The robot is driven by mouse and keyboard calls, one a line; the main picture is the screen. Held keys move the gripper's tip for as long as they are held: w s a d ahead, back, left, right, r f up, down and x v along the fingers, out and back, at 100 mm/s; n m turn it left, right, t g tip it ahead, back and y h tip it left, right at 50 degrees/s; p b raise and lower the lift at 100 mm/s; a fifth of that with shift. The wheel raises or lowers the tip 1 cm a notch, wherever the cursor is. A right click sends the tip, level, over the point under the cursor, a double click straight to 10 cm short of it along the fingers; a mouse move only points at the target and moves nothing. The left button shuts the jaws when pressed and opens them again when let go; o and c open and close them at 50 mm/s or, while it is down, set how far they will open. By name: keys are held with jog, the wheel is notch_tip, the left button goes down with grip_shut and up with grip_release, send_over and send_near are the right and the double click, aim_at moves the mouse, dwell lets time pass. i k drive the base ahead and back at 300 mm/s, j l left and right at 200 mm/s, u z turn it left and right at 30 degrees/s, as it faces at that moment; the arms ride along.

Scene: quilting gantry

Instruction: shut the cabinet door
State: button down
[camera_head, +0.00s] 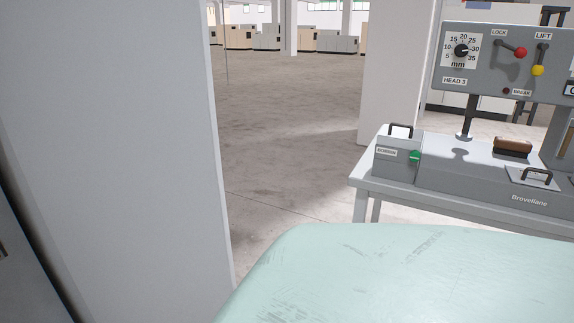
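A tall, flat, pale grey panel (120,140) fills the left of the head view. It may be the cabinet door standing open or a side of the cabinet; I cannot tell which. A darker grey surface (25,275) with a small fitting at the picture's edge shows at the lower left, beyond a dark shadowed band. No whole cabinet and no clear door handle are visible. My gripper is not in view, so its place relative to the door cannot be seen.
A grey machine (480,190) stands on a table (362,187) at the right, below a control panel (480,65) with red and yellow levers. A white pillar (395,75) rises behind it. Open concrete floor (290,130) lies between the panel and the table.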

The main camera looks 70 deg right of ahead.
aim_at(109, 114)
jog(key=k+l+z, duration=0.55)
jog(key=l, duration=0.35)
jog(key=k+l+z, duration=0.15)
jog(key=l, duration=0.3)
jog(key=k+l+z, duration=0.1)
jog(key=l, duration=0.4)
jog(key=i, duration=0.9)
